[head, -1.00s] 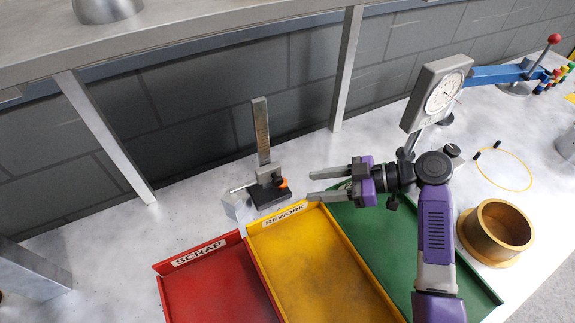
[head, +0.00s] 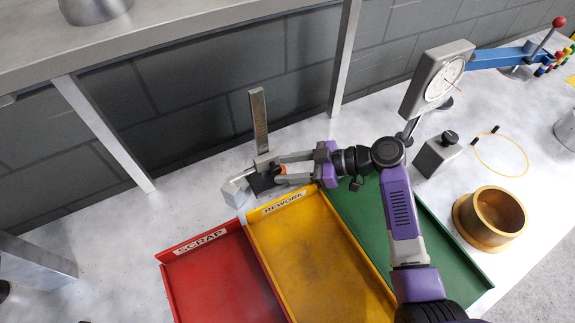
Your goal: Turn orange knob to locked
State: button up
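The orange knob (head: 279,170) sits on the right side of a black-based height gauge (head: 259,125) with an upright grey scale, at the back of the bench. My gripper (head: 278,170) reaches in from the right, with its two fingers on either side of the knob. The fingers are apart, and the knob shows partly between their tips. I cannot tell whether either finger touches it. The knob's turn position and any lock marking are too small to read.
Red SCRAP (head: 205,270), yellow REWORK (head: 315,250) and green (head: 440,245) trays lie in front. A dial gauge (head: 440,80) stands behind my arm, with a brass ring (head: 490,218) to the right. A shelf post (head: 343,60) rises behind.

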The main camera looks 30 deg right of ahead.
jog(key=shift+c, duration=0.5)
grip_shut()
jog(key=shift+s+a, duration=0.1)
jog(key=m+t+h, duration=0.2)
jog(key=shift+s+a+m, duration=0.15)
jog(key=shift+a+m, duration=0.05)
jog(key=shift+m, duration=0.2)
jog(key=shift+s+a+m+t+h, duration=0.15)
jog(key=shift+m+t+h, duration=0.85)
jog(key=shift+m+h, duration=0.6)
jog(key=shift+h, duration=0.4)
jog(key=shift+o, duration=0.5)
grip_release()
